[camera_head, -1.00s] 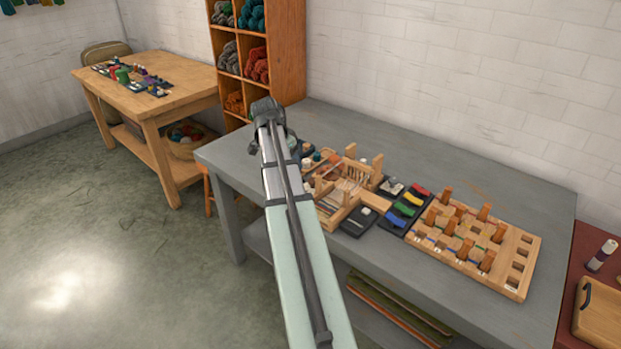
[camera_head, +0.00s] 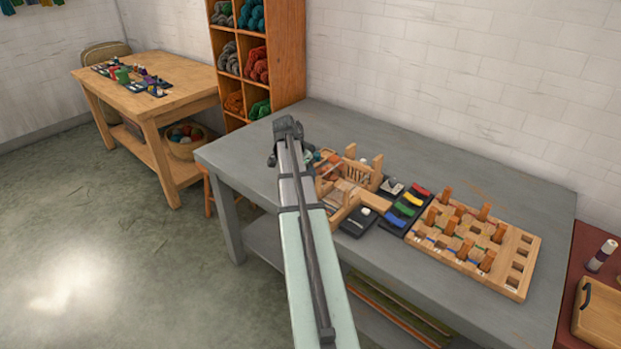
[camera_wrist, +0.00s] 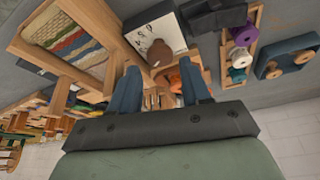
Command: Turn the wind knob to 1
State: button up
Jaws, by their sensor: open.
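A brown round knob (camera_wrist: 160,52) sits on a white plate (camera_wrist: 140,28) with black characters along its edge, in the wrist view; which character it points at is too small to tell. My gripper (camera_wrist: 160,68) is open, with its two blue-grey fingers apart and the knob showing between and just beyond their tips. I cannot tell how far above the knob the fingers are. In the head view my arm's wrist (camera_head: 286,130) is over the left part of the grey table (camera_head: 235,150), and it hides the knob and most of the gripper.
A wooden frame loom with woven strips (camera_wrist: 72,42) stands close on the left in the wrist view. Coloured spools (camera_wrist: 240,55) and a dark board with wooden pegs (camera_wrist: 288,58) lie to the right. A wooden peg board (camera_head: 500,262) occupies the table's right side.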

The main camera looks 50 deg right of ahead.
jog(key=shift+x, duration=1.8)
jog(key=shift+c, duration=0.3)
jog(key=c, duration=0.7)
jog(key=shift+s+n+t, duration=0.1)
jog(key=shift+n+t, duration=0.3)
jog(key=shift+n, duration=0.7)
jog(key=shift+n+t, duration=0.5)
jog(key=shift+n, duration=0.7)
